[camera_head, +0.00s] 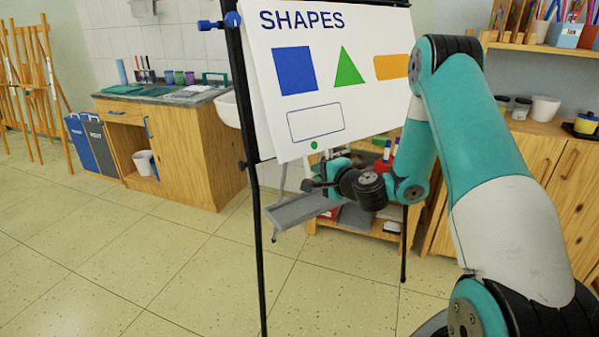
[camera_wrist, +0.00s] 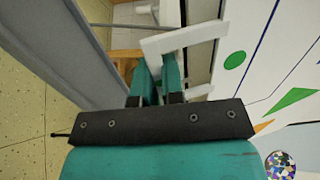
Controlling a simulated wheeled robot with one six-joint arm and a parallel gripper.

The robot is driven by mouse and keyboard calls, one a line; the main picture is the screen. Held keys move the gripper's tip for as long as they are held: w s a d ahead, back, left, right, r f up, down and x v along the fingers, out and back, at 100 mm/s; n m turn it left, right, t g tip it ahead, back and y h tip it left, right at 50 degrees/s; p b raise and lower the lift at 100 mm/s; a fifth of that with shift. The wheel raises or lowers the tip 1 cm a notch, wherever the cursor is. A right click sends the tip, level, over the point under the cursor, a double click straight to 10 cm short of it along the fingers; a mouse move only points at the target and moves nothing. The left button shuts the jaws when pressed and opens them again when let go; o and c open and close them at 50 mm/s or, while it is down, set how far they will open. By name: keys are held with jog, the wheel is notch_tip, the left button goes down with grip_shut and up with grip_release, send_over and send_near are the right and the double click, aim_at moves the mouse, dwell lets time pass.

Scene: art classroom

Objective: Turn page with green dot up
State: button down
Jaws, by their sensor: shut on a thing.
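The white page (camera_head: 270,110) hangs on a flip-chart easel, headed "SHAPES", with a blue square, green triangle, orange shape and an outlined box. The green dot (camera_head: 314,145) is at its lower edge; it also shows in the wrist view (camera_wrist: 235,60). My gripper (camera_head: 325,160) is at the page's bottom edge, just below and right of the dot. The exact grip point is partly hidden by the fingers.
The easel's grey tray (camera_head: 300,209) juts out just below my gripper and fills the left of the wrist view (camera_wrist: 70,40). The easel's black leg (camera_head: 260,250) stands left of it. A wooden cabinet (camera_head: 560,170) stands at right. The floor at front left is clear.

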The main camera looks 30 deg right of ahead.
jog(key=s+r+b, duration=0.3)
jog(key=s+r, duration=0.2)
jog(key=s, duration=0.3)
jog(key=shift+d+b, duration=0.25)
jog(key=shift+b, duration=0.1)
dwell(0.3)
jog(key=c, duration=1.8)
grip_release()
jog(key=shift+s+b, duration=0.1)
jog(key=shift+b, duration=0.55)
jog(key=shift+c, duration=0.2)
